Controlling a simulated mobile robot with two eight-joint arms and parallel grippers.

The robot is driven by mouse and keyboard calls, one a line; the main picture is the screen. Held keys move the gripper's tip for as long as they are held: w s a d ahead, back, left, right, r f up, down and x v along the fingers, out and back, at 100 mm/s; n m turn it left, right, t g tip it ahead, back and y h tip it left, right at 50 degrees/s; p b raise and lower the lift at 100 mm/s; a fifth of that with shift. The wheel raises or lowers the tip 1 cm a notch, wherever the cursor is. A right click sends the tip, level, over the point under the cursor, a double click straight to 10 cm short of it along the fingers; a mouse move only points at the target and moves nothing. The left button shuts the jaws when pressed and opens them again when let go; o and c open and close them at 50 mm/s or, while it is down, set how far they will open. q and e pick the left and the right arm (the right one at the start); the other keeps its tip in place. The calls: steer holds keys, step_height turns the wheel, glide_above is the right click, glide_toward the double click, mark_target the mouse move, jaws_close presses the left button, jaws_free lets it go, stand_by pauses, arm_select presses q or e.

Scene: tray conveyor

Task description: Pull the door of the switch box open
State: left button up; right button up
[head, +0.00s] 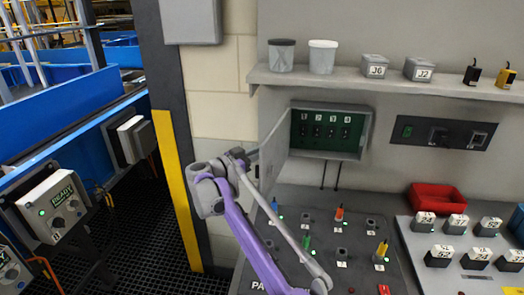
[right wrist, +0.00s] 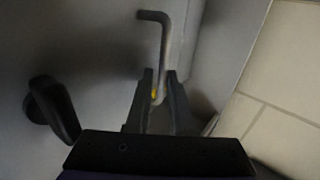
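The switch box (head: 328,158) is on the grey wall panel, with several dark switches on its green inside showing. Its door (head: 272,157) stands open, swung out from the box's left edge and seen nearly edge-on. In the right wrist view, the grey outer face of the door (right wrist: 75,50) carries a bent rod handle (right wrist: 164,45) and a black latch-like part (right wrist: 52,110). My right gripper (right wrist: 160,76) has one finger on each side of the handle's rod, closed in on it. In the head view my right gripper (head: 238,160) is at the door's outer side. My left gripper is not in view.
A shelf (head: 380,84) with cups and labelled blocks is above the box. A console (head: 335,240) with coloured pegs lies below, and a red bin (head: 437,198) is to its right. A dark post with a yellow strip (head: 176,190) stands left of my right arm.

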steer(key=shift+o, duration=1.2)
steer(key=shift+w+d+f, duration=0.1)
steer(key=shift+w, duration=0.1)
steer(key=shift+s, duration=0.1)
steer(key=b+v, duration=0.1)
steer(key=v, duration=1)
